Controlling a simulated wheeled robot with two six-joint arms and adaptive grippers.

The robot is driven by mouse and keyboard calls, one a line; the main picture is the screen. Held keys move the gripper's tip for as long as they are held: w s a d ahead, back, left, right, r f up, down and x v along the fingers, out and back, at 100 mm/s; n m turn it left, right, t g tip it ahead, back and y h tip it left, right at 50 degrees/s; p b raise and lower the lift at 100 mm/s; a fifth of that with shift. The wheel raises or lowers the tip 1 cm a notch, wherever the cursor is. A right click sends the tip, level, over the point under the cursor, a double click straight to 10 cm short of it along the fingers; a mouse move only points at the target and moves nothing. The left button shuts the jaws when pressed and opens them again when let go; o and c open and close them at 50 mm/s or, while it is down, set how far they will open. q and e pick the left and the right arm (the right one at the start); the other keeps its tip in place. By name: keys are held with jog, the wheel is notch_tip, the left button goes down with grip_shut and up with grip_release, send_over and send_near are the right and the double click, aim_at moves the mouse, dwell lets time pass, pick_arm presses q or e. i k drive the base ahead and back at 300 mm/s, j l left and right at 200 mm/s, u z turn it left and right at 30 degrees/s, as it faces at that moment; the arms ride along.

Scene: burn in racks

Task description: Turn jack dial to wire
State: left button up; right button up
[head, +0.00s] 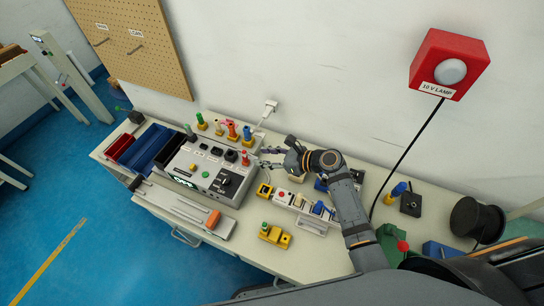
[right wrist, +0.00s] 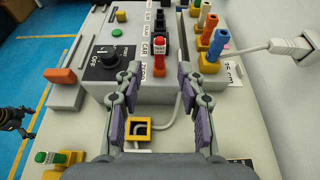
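The grey test box (head: 200,172) stands on the bench left of my right gripper. A large black dial (head: 226,182) sits at its right front; it shows at upper left in the right wrist view (right wrist: 104,58), with OFF lettering beside it. Its pointer setting is not clear. A row of smaller black sockets or knobs (head: 217,151) runs behind it.
A yellow square piece (right wrist: 138,128) lies below my right fingers, beside a pale cable. Several coloured plugs (head: 232,131) stand behind the box. A white tray of switches (head: 305,205) and a yellow block (head: 274,236) lie to the right and front. Red and blue bins (head: 150,147) stand left.

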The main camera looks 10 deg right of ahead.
aim_at(226, 182)
jog(key=k, duration=1.5)
